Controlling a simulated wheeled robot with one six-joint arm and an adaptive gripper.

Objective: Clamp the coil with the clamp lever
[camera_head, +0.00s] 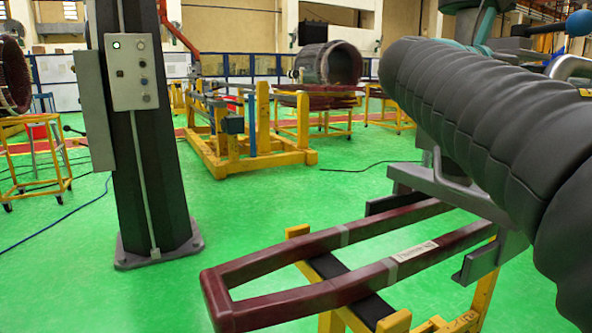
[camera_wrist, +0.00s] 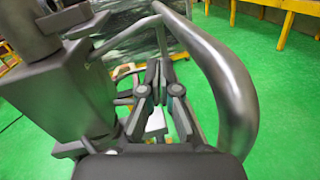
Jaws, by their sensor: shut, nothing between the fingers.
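The dark red coil (camera_head: 300,252) is a long narrow loop in the head view. Its near end projects to the left over a yellow stand. Its far end goes under a grey fixture (camera_head: 490,250) at the right. A dark rod with a blue ball (camera_head: 580,22) shows at the top right edge; I cannot tell whether it is the clamp lever. In the wrist view my gripper (camera_wrist: 160,72) is shut and empty. A thick curved metal bar (camera_wrist: 235,75) arches over and to its right, apart from the fingers. Whether the gripper touches anything beyond is unclear.
A large dark ribbed body (camera_head: 490,130) blocks the right of the head view. A dark column (camera_head: 140,130) with a control box stands at the left. Yellow stands (camera_head: 245,140) stand behind. Green floor is open between; a grey block (camera_wrist: 70,100) is close left of my gripper.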

